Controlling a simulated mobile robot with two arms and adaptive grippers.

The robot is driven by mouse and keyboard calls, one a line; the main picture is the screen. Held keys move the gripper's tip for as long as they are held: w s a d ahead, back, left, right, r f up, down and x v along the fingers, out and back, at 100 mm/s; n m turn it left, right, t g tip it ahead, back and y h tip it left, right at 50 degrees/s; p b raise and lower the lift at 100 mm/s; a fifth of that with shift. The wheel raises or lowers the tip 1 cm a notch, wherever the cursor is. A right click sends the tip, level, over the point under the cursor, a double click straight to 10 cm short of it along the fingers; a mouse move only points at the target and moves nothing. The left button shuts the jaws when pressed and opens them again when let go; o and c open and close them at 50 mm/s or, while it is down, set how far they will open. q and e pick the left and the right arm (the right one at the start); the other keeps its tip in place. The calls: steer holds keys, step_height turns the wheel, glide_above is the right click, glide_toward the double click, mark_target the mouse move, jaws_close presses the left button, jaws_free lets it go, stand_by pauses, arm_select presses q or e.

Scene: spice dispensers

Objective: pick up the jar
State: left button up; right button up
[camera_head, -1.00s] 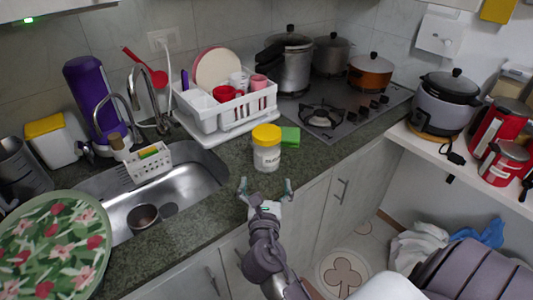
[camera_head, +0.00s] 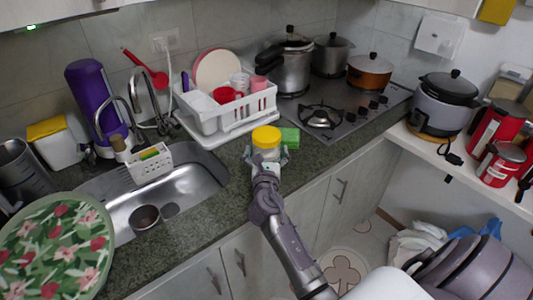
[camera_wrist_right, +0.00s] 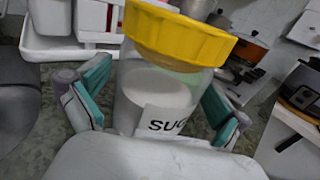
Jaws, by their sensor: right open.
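The jar is clear with a yellow lid (camera_head: 266,137), white contents and a white label. It stands upright on the dark speckled counter, between the sink and the stove. In the right wrist view the jar (camera_wrist_right: 160,95) fills the middle, its label partly reading "SUG". My right gripper (camera_head: 267,156) is open around the jar, with one teal-padded finger on each side. In the right wrist view a gap shows beside the right finger; whether the left finger touches is unclear. The gripper's palm (camera_wrist_right: 155,158) hides the jar's base. My left gripper is not in view.
The sink (camera_head: 190,185) is to the left, the stove (camera_head: 345,110) to the back right. The counter's front edge runs below my right arm.

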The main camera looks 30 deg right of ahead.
steer(key=shift+w+d, duration=0.15)
steer(key=shift+w, duration=0.1)
steer(key=shift+s, duration=0.1)
steer(key=c, duration=1.5)
steer(key=shift+r, duration=0.1)
steer(key=shift+c, duration=0.8)
steer(key=shift+r, duration=0.1)
